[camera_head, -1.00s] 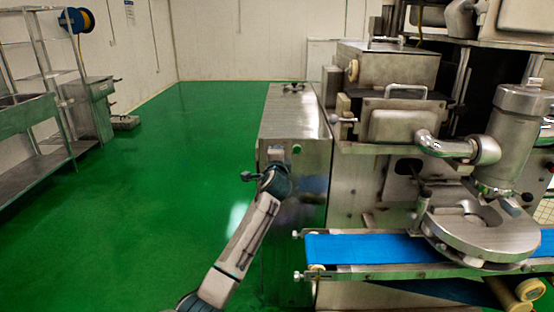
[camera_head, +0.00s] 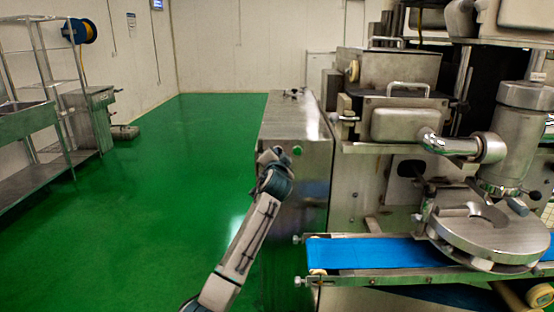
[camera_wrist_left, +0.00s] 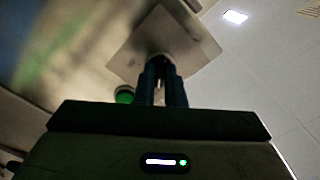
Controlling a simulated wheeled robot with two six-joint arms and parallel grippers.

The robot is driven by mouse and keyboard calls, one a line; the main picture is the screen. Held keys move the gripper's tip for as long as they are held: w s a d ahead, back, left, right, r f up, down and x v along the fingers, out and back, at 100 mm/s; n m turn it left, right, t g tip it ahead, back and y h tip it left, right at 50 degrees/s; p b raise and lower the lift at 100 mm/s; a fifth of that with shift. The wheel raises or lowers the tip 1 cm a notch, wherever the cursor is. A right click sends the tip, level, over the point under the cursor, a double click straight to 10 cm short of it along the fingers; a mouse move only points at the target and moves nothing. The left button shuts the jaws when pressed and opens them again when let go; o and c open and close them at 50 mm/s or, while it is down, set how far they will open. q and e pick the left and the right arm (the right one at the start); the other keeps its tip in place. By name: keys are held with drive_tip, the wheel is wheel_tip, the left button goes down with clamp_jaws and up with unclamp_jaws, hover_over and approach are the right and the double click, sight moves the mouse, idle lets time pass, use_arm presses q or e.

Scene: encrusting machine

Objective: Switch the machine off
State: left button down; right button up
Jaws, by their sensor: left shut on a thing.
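The machine (camera_head: 318,180) stands on the right of the head view, with a steel cabinet at its left end. A green button (camera_head: 297,150) sits on the cabinet front. My left gripper (camera_wrist_left: 161,72) is at the cabinet's left part; in the head view its fingertips are hidden behind my wrist. In the left wrist view its two dark fingers are shut on a small switch knob (camera_wrist_left: 160,57) in front of a square metal plate (camera_wrist_left: 185,40). The knob is mostly hidden, so its angle cannot be told. The green button (camera_wrist_left: 124,95) is beside the fingers. My right gripper is out of view.
A blue conveyor belt (camera_head: 370,252) juts out at the machine's front right. A steel shelf rack (camera_head: 45,120) and a sink unit stand at the far left. The green floor (camera_head: 160,200) between rack and machine is clear.

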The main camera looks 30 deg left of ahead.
use_arm(q)
drive_tip(key=shift+f, duration=0.1)
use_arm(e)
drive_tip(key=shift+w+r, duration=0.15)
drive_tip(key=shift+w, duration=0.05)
use_arm(q)
drive_tip(key=c, duration=1.5)
unclamp_jaws()
